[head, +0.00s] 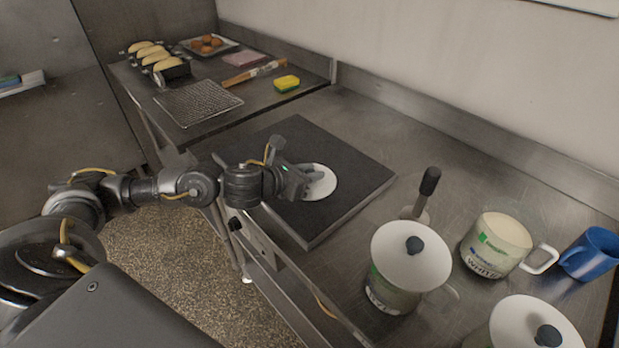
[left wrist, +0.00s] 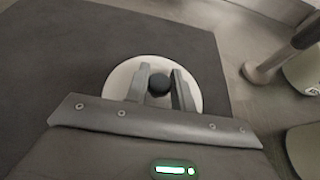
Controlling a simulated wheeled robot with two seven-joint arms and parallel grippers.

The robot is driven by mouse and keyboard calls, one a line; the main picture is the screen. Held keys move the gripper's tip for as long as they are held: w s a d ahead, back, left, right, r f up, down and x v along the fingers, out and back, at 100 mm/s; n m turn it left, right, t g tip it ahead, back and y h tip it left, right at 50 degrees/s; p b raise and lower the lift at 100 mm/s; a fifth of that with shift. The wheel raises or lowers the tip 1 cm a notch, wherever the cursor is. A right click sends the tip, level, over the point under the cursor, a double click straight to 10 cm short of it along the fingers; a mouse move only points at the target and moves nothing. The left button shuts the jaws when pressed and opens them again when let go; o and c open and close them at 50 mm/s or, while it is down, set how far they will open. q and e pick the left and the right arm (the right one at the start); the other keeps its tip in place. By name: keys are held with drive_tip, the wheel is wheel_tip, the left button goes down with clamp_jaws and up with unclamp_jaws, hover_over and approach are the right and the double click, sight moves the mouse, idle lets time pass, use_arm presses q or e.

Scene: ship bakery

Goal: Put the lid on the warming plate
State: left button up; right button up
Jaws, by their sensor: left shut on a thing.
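The warming plate (head: 352,172) is a dark, flat, square slab on the steel counter. A round white lid (head: 326,186) with a dark knob is over the middle of the plate. My left gripper (head: 312,178) reaches in from the left and is shut on the lid's knob. The left wrist view shows the lid (left wrist: 118,82) below the two fingers, with the dark knob (left wrist: 159,84) between them. I cannot tell whether the lid touches the plate. My right gripper is in neither view.
Two lidded pots (head: 410,258) (head: 515,325), a white canister (head: 497,243) and a blue mug (head: 590,253) stand right of the plate. A dark-handled tool (head: 428,183) stands near them. A wire rack (head: 198,102) and a yellow sponge (head: 287,83) lie on the far counter.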

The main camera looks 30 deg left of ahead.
use_arm(q)
drive_tip(key=shift+r, duration=0.1)
drive_tip(key=shift+f, duration=0.2)
drive_tip(key=o, duration=1)
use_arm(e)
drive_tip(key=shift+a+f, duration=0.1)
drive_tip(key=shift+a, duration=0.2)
use_arm(q)
drive_tip(key=shift+r, duration=0.15)
